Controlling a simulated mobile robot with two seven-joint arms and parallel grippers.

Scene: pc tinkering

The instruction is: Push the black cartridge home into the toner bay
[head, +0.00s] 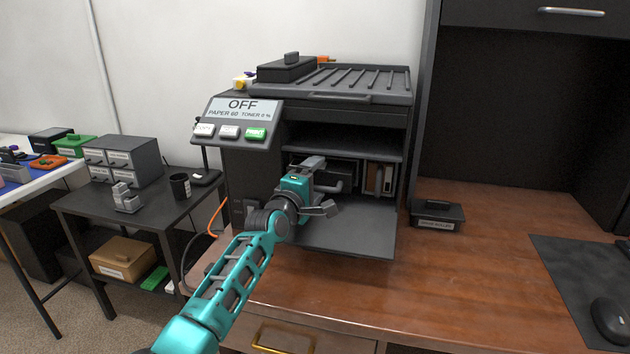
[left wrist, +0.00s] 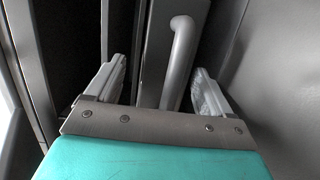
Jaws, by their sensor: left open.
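The printer (head: 262,178) has its front door (head: 345,238) folded down, and its display reads OFF, paper 60, toner 0 %. My left gripper (head: 322,187) is open in front of the bay opening. In the left wrist view, a dark block with a grey looped handle (left wrist: 182,55), apparently the black cartridge (left wrist: 155,50), stands between the two spread fingers, with gaps at both sides. In the head view the gripper hides most of it, so how deep it sits cannot be told. My right gripper is not in view.
Right of the gripper inside the printer are upright brown and white parts (head: 378,180). A small labelled black holder (head: 437,215) stands on the wooden desk (head: 480,275). A black lidded box (head: 290,70) lies on the printer top. The desk's front middle is clear.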

